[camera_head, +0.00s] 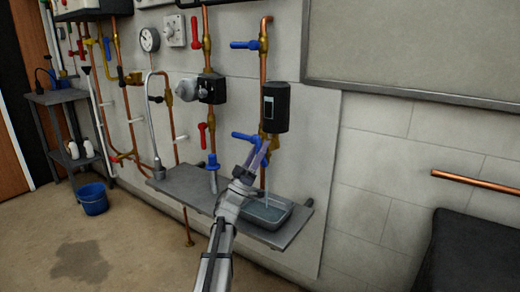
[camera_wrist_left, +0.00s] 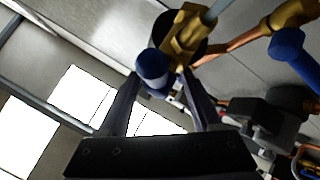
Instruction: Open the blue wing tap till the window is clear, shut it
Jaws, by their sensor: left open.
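The blue wing tap (camera_head: 243,136) sits on a brass fitting under a black canister (camera_head: 277,118). The canister has a small window (camera_head: 268,107), too small to read clearly. My left gripper (camera_head: 262,149) is at the tap, fingers pointing up at it from below. In the left wrist view a blue tap end (camera_wrist_left: 152,66) beside a brass body (camera_wrist_left: 187,35) shows at the tips of my open left gripper (camera_wrist_left: 160,85). I cannot tell whether the fingers touch it. A grey tray (camera_head: 289,207) with liquid stands below, a thin pale line above it. My right gripper is out of view.
The tray rests on a grey wall shelf (camera_head: 190,185). Other blue (camera_head: 245,45) and red (camera_head: 202,135) taps, copper pipes and a gauge (camera_head: 149,39) crowd the wall to the left. A blue bucket (camera_head: 92,198) stands on the floor. A dark block (camera_head: 470,255) is at right.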

